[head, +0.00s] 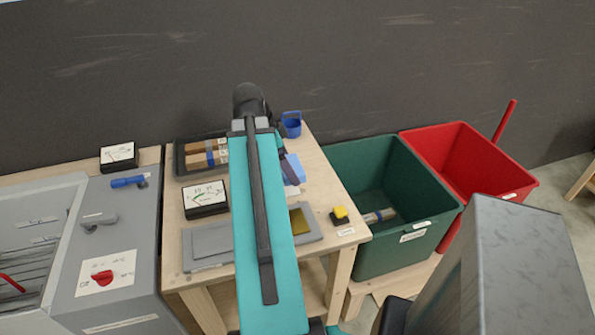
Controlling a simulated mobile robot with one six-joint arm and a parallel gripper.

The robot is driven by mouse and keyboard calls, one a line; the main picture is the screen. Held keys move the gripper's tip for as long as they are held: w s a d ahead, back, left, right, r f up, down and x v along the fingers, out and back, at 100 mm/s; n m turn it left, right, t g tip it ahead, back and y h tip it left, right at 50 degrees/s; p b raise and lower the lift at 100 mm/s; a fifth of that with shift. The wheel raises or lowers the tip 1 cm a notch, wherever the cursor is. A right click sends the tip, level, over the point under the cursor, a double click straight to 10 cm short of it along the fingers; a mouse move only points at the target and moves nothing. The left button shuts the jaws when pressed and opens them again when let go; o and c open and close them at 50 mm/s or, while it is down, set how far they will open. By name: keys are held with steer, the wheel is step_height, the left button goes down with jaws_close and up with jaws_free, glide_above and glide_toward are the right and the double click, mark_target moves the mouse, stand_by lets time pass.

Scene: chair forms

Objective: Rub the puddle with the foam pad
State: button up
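A light blue block (294,169), which looks like the foam pad, shows on the wooden table just right of my teal arm. Its left part is hidden by the arm. Dark parts at the arm's far end lie close to it, but the gripper's fingers cannot be made out, so I cannot tell whether they touch or hold it. An olive-yellow patch (299,221) lies on a grey flat plate (205,252) near the table's front. I cannot tell whether this patch is the puddle; no clear liquid shows elsewhere.
A dark tray of brown pieces (205,154), a meter (205,198), a blue cup (291,124) and a yellow-and-black item (340,215) stand on the table (172,222). Green (380,240) and red (470,150) bins stand right, a grey machine (130,240) left. A dark wall is behind.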

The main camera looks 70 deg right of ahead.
steer(key=w+a+r+n+t+h, duration=0.1)
steer(key=w+a+n, duration=0.3)
steer(key=w+a, duration=0.7)
steer(key=w+a+r+n+t+h, duration=0.15)
steer(key=w+a+n, duration=0.5)
steer(key=w, duration=0.95)
steer(key=w+a+n+t+y, duration=0.1)
steer(key=w+a+n, duration=0.5)
steer(key=a, duration=0.5)
steer(key=w+a+r+n+t+y+b, duration=0.1)
steer(key=w+a+n, duration=0.4)
steer(key=a, duration=0.6)
steer(key=w+a+r+n+t+y, duration=0.1)
steer(key=w+a+n+t+y, duration=0.2)
steer(key=w+a+n, duration=0.3)
steer(key=shift+w+a+r+n+b, duration=0.25)
steer(key=shift+w+a+n+b, duration=0.15)
steer(key=shift+a, duration=2)
steer(key=shift+t, duration=0.25)
steer(key=shift+s, duration=0.2)
